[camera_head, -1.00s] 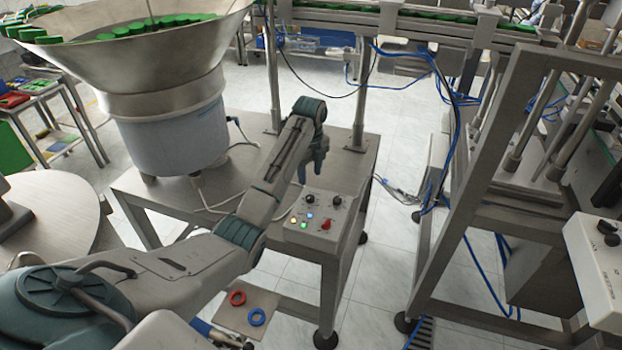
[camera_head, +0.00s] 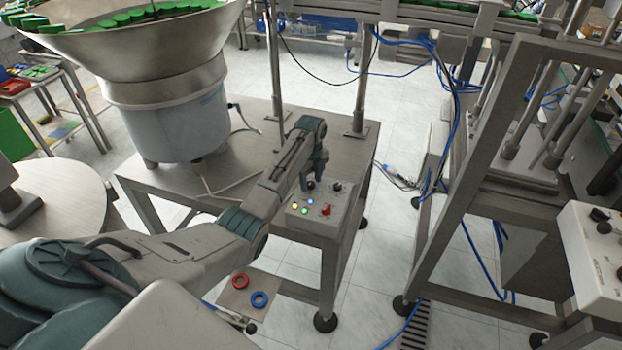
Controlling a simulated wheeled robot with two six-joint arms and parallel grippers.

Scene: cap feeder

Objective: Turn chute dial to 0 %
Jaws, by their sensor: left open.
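The control box (camera_head: 340,213) sits at the front right corner of the steel table. Its sloped top carries two black dials, a red switch (camera_head: 326,210) and several small lit buttons. The right black dial (camera_head: 337,187) shows clearly. The left black dial (camera_head: 309,187) is partly covered by my left gripper (camera_head: 307,186). The dial labels are too small to read, so I cannot tell which one is the chute dial. My left gripper points down, open, with its fingertips at the left dial. I cannot tell whether they touch it. My right gripper is out of view.
The bowl feeder (camera_head: 170,125) with green caps stands on the table (camera_head: 240,165) at the left. A cap conveyor (camera_head: 400,12) runs along the top. A steel frame (camera_head: 470,160) stands right. Red (camera_head: 240,281) and blue (camera_head: 259,299) rings lie below the table.

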